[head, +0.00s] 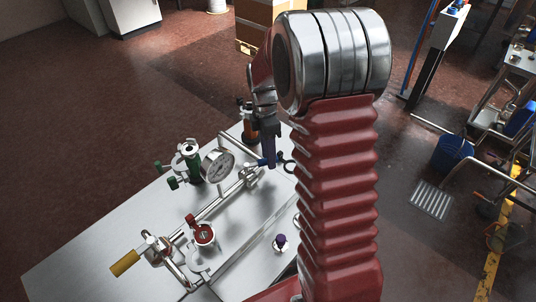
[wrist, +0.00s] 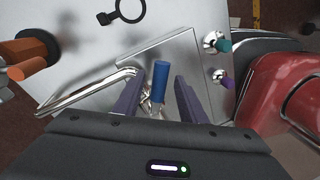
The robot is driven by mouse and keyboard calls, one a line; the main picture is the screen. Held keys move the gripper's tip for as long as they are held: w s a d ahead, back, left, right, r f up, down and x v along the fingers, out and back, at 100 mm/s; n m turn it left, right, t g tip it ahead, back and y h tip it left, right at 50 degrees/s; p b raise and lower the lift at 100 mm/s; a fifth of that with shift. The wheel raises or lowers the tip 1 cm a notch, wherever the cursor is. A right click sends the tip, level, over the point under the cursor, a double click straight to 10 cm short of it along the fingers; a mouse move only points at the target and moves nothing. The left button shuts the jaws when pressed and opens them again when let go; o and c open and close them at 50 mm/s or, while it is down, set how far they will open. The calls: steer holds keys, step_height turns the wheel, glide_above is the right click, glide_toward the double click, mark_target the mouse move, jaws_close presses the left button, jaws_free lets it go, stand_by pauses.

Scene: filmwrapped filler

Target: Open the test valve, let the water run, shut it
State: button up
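A blue handle (wrist: 160,82) points up in the wrist view, with shiny metal fittings at its lower end. My gripper (wrist: 159,88) has its two purple-grey fingers on either side of this handle, with gaps showing on both sides. In the head view my gripper (head: 268,150) hangs over the right end of the metal pipe (head: 215,204), and its fingers partly hide that end. The pipe also carries a valve with a yellow handle (head: 125,263) at the left. I cannot tell which valve is the test valve, and no running water shows.
A round gauge (head: 217,165), green-handled fittings (head: 187,160) and a red-capped fitting (head: 201,232) stand around the pipe on the steel table (head: 75,262). Teal (wrist: 223,46) and purple (wrist: 227,82) knobs sit right of the fingers. An orange-brown item (wrist: 20,69) is at left.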

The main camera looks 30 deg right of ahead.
steer(key=shift+c, duration=0.4)
jaws_close()
stand_by(0.4)
